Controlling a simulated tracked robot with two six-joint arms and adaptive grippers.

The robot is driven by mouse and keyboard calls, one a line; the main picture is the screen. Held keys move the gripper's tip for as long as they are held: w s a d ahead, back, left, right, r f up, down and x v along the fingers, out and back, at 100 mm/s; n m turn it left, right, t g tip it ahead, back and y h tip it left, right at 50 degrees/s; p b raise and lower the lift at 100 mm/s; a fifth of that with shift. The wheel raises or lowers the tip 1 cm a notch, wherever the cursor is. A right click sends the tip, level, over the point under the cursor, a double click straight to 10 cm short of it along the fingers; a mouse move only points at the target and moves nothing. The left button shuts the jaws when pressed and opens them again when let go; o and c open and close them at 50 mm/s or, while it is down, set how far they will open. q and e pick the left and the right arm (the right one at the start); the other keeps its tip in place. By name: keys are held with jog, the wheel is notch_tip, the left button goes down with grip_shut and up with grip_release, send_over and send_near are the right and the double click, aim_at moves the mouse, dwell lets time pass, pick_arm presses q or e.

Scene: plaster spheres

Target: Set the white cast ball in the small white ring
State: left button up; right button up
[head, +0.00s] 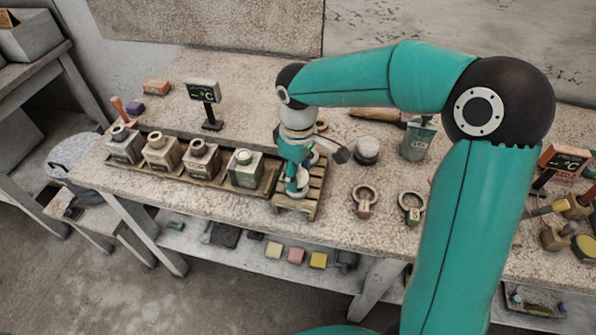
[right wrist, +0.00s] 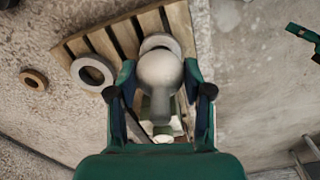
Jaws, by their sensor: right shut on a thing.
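The white cast ball (right wrist: 158,72) is pale and smooth, with a narrower part below it, and sits between the fingers of my right gripper (right wrist: 158,95). In the head view my right gripper (head: 297,172) points down over a slatted wooden rack (head: 296,209) and hides much of it. In the right wrist view a pale ring (right wrist: 162,41) lies on the rack, partly hidden behind the ball. Another pale grey ring (right wrist: 92,73) lies beside it, fully visible. I cannot tell whether the ball touches a ring. My left gripper is not in view.
A tray of several square bottles (head: 199,158) stands close left of the rack. A brown ring (right wrist: 33,80) lies on the table. A grey round pot (head: 366,150) and two ringed pieces (head: 364,200) (head: 411,207) stand to the right. The table's front edge is close.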

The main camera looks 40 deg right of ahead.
jog(key=shift+f+b, duration=0.7)
jog(key=shift+f, duration=0.15)
jog(key=o, duration=1.3)
jog(key=shift+c, duration=0.2)
jog(key=shift+r, duration=0.1)
jog(key=shift+r+p, duration=1.7)
jog(key=shift+r, duration=0.25)
